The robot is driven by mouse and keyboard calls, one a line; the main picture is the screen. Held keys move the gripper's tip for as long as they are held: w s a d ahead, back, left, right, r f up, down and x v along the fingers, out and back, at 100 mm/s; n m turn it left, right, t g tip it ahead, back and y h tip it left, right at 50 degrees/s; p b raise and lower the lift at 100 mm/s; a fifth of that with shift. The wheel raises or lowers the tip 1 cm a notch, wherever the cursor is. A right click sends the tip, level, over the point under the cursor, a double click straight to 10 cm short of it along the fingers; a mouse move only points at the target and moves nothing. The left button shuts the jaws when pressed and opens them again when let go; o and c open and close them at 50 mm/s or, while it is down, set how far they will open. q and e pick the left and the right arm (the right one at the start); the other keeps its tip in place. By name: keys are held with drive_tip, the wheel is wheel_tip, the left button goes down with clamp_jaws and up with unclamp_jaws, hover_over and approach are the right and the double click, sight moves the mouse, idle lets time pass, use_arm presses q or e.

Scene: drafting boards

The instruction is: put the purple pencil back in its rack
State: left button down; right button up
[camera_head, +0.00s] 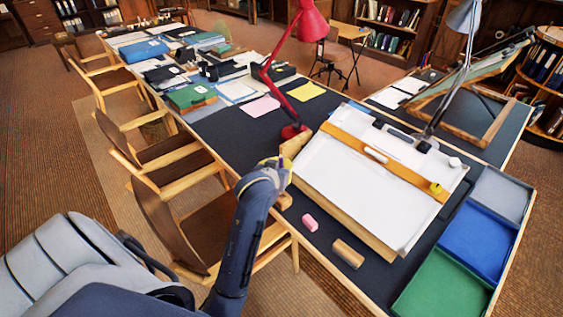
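My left gripper (272,168) is over the near left edge of the dark desk, beside the drawing board (345,180). Its fingers are small and partly hidden by the wrist, so I cannot tell if they are open or shut, or hold anything. I cannot make out a purple pencil. A wooden piece (295,143) stands just beyond the gripper, by the lamp base; I cannot tell if it is the rack. A wooden block (348,253) lies at the desk's front edge. My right gripper is not in view.
A pink eraser (309,223) lies on the desk before the board. A red lamp (290,131) stands behind the gripper. Green (445,287), blue (478,243) and grey (500,193) trays line the right side. Wooden chairs (180,215) stand along the left.

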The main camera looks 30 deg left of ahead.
use_arm(q)
drive_tip(key=shift+w+d, duration=0.1)
drive_tip(key=shift+d, duration=0.05)
drive_tip(key=shift+f+g, duration=0.3)
drive_tip(key=shift+f, duration=3.25)
drive_tip(key=shift+f, duration=0.5)
drive_tip(key=c, duration=1.5)
unclamp_jaws()
drive_tip(key=s+d, duration=0.1)
drive_tip(key=s, duration=0.4)
drive_tip(key=s+d+r, duration=0.1)
drive_tip(key=s+d, duration=0.1)
drive_tip(key=s, duration=0.3)
drive_tip(key=s+d+r, duration=0.1)
drive_tip(key=s, duration=0.4)
drive_tip(key=shift+s+d+r, duration=0.2)
drive_tip(key=shift+s+d, duration=0.05)
drive_tip(key=shift+s, duration=0.1)
